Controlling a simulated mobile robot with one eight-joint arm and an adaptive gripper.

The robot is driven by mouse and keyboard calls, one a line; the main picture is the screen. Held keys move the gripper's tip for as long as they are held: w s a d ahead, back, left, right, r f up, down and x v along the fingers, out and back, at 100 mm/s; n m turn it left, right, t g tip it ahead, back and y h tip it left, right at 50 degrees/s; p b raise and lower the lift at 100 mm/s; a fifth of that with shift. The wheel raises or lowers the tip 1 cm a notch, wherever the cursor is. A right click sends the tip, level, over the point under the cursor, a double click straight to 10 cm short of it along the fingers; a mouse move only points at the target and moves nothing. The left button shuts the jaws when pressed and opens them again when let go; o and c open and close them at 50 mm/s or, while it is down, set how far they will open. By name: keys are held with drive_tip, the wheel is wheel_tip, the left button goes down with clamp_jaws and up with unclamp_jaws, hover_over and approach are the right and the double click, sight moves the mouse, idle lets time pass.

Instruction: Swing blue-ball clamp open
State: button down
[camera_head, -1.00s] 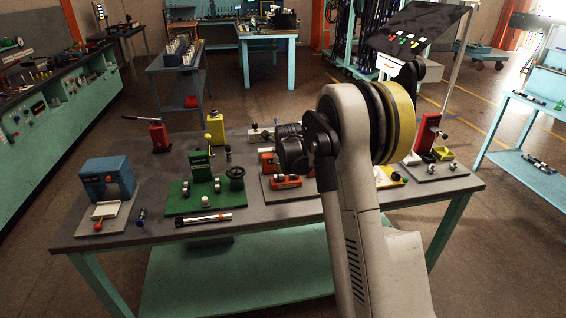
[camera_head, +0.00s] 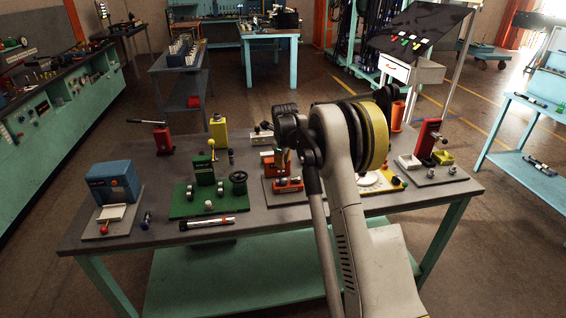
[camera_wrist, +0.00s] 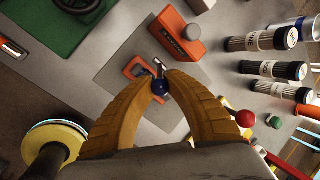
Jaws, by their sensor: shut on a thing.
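The blue ball (camera_wrist: 159,88) sits at the end of a short metal lever (camera_wrist: 158,69) on the clamp in the wrist view. The clamp has an orange-red frame (camera_wrist: 134,67) on a grey plate (camera_wrist: 112,82). My gripper (camera_wrist: 160,83) has its two brown curved fingers closed around the ball, with fingertips on either side. In the head view, the orange clamp unit (camera_head: 288,185) stands on the bench just left of my arm. The blue ball and my fingertips cannot be made out there.
An orange labelled block (camera_wrist: 178,35) stands close beyond the clamp. Several black-and-silver cylinders (camera_wrist: 272,69) lie at right in the wrist view, near red and green balls. A green fixture (camera_head: 206,196) stands left of the clamp on the bench, with a blue box (camera_head: 113,182) farther left.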

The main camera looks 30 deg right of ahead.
drive_tip(key=shift+w+r, duration=0.1)
drive_tip(key=shift+r, duration=0.05)
drive_tip(key=c, duration=1.3)
unclamp_jaws()
drive_tip(key=shift+o, duration=0.2)
drive_tip(key=v, duration=1.2)
